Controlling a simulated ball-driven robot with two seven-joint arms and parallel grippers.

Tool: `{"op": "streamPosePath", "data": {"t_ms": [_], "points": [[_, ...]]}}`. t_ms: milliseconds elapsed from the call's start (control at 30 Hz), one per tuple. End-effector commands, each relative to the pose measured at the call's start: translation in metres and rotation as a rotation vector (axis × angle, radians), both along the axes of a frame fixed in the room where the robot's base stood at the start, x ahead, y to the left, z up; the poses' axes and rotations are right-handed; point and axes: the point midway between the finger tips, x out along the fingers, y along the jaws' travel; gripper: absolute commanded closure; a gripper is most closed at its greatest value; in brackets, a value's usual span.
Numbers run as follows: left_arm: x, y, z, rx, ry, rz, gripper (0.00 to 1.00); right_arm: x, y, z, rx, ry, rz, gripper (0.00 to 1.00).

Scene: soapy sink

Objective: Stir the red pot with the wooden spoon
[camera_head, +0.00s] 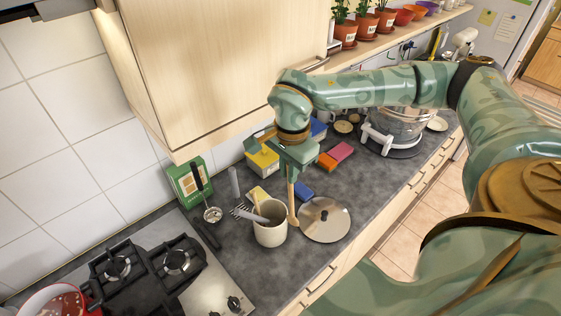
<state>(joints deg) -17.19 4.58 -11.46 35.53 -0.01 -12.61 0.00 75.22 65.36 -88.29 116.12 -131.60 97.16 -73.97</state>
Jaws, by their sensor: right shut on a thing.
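The red pot (57,304) is at the bottom left corner on the gas hob, partly cut off by the frame edge. Its inside looks reddish with pale bits. My right gripper (290,166) points down above the counter and is shut on the wooden spoon (291,201). The spoon hangs roughly upright, its lower end beside the right rim of a cream utensil crock (270,231); whether it touches the crock I cannot tell. My left gripper is not in view.
The black hob (146,268) lies between crock and pot. A round metal lid (325,221) lies right of the crock. A wooden cupboard (220,65) overhangs the counter. A glass appliance (396,128) stands further right.

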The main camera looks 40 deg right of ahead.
Motion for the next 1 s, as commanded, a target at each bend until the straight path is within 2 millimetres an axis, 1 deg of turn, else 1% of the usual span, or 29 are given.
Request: {"op": "streamPosePath", "data": {"t_ms": [100, 533, 700, 1000], "points": [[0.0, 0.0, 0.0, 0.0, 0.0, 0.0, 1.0, -0.012, -0.001, 0.001, 0.001, 0.001, 0.0, 1.0], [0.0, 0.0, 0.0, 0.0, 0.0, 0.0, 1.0, -0.051, -0.004, 0.006, 0.0, 0.0, 0.0, 1.0], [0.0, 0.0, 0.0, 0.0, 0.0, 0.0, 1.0, -0.056, -0.004, 0.007, 0.0, 0.0, -0.001, 1.0], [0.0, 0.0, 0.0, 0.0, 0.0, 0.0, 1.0, -0.055, -0.004, 0.007, 0.0, 0.0, 0.0, 1.0]]}}
